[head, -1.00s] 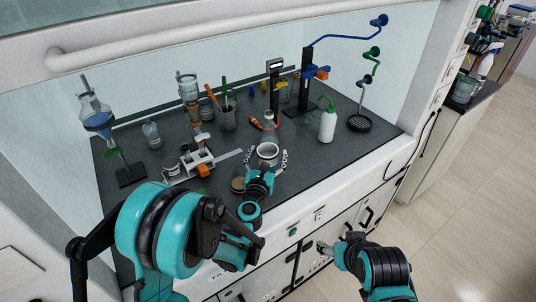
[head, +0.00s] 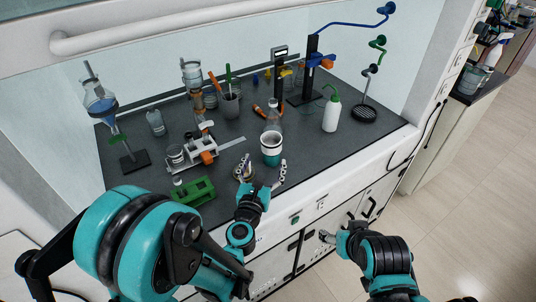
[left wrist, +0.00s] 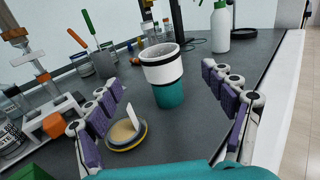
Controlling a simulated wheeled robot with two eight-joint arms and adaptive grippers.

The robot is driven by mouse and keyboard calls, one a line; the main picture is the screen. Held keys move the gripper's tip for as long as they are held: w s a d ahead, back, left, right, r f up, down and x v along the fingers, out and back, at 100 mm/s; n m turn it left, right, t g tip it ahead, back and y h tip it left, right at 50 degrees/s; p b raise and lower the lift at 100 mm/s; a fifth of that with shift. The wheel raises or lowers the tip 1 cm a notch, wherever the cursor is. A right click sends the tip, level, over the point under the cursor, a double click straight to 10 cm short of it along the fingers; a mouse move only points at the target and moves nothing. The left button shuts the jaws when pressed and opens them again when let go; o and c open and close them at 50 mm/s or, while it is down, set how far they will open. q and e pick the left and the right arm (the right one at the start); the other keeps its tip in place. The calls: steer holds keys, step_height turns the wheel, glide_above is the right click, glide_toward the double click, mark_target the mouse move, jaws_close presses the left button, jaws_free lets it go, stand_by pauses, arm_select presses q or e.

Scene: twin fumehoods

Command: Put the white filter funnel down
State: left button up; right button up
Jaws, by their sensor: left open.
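The white filter funnel (head: 271,148), a white cup with a black band and a teal lower part, stands upright on the dark worktop. It also shows in the left wrist view (left wrist: 163,72). My left gripper (head: 265,172) is open, on the near side of the funnel. In the left wrist view its fingers (left wrist: 172,105) are spread wide, with clear worktop between them and the funnel, and nothing is held. My right gripper (head: 327,238) is low in front of the hood cabinets; its fingers are too small to read.
A round dish (left wrist: 125,135) with a white piece lies beside the left fingers. A glass flask (head: 273,120) stands just behind the funnel. A white wash bottle (head: 332,115) is to the right, a green rack (head: 193,192) to the left. Worktop right of the funnel is clear.

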arm_select(q)
steer(key=shift+s+a, duration=0.15)
steer(key=shift+s, duration=0.55)
steer(key=s+r+m+g+h, duration=0.2)
steer(key=s+m, duration=0.1)
steer(key=m, duration=0.7)
steer(key=s+r+m+g+h, duration=0.1)
steer(key=s+r+m+g, duration=0.1)
steer(key=m, duration=0.8)
steer(key=s+a+f+m+g+y, duration=0.2)
steer(key=s+a+m, duration=0.2)
steer(key=s+a, duration=0.1)
steer(key=s+a+f+m+g+y, duration=0.2)
steer(key=s+a+f+m, duration=0.1)
steer(key=s+a+m, duration=0.2)
steer(key=s+a+f+m+g+y, duration=0.2)
steer(key=s+a+m, duration=0.2)
steer(key=s+a, duration=0.1)
steer(key=shift+a+f+m+g, duration=0.25)
steer(key=shift+f+m+g, duration=0.05)
steer(key=shift+m, duration=0.1)
steer(key=shift+w, duration=0.1)
